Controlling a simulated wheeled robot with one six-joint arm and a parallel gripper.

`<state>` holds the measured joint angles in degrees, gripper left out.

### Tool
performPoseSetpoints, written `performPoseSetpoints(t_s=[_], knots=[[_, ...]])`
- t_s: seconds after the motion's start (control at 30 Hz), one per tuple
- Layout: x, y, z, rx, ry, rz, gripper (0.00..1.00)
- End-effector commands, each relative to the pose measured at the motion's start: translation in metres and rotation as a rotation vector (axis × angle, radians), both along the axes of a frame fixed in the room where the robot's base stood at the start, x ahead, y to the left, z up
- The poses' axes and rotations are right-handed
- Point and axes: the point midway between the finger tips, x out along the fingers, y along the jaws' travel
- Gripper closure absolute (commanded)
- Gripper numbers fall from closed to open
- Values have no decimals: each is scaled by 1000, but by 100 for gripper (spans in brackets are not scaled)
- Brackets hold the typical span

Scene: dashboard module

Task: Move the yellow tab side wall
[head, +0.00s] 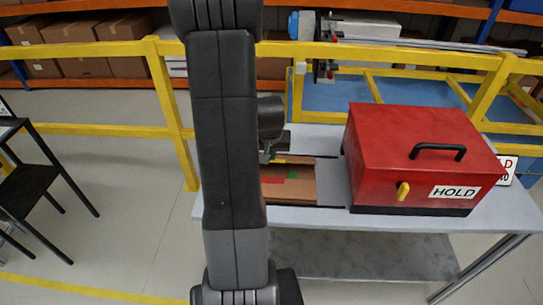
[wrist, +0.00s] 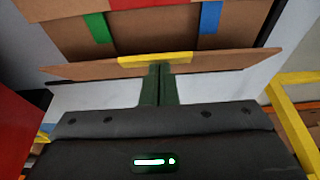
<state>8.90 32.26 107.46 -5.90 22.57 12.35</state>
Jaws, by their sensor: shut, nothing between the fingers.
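The yellow tab (wrist: 155,58) is a strip on the edge of a brown cardboard side wall (wrist: 85,68) in the wrist view. The wall slants outward from an open cardboard box. My gripper (wrist: 159,72) is shut and empty, its dark green fingers together at the yellow tab. I cannot tell whether they touch it. In the head view my gripper (head: 266,158) is at the far side of the box (head: 302,188), which my arm partly hides.
A green tab (wrist: 97,27) and a blue tab (wrist: 210,18) mark the box. A red case (head: 400,160) with a black handle and HOLD label stands to its right on the grey table (head: 300,218). A yellow railing (head: 400,57) runs behind the table.

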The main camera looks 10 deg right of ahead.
Motion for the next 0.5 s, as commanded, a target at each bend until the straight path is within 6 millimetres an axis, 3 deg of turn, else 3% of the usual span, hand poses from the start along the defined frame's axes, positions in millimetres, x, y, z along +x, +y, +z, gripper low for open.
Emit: performPoseSetpoints(t_s=[0.03, 0.1, 0.5], knots=[[-2, 1, -11, -5, -23, -1, 100], [-5, 2, -14, -16, -58, 1, 100], [-15, 5, -22, -44, -156, -1, 100]])
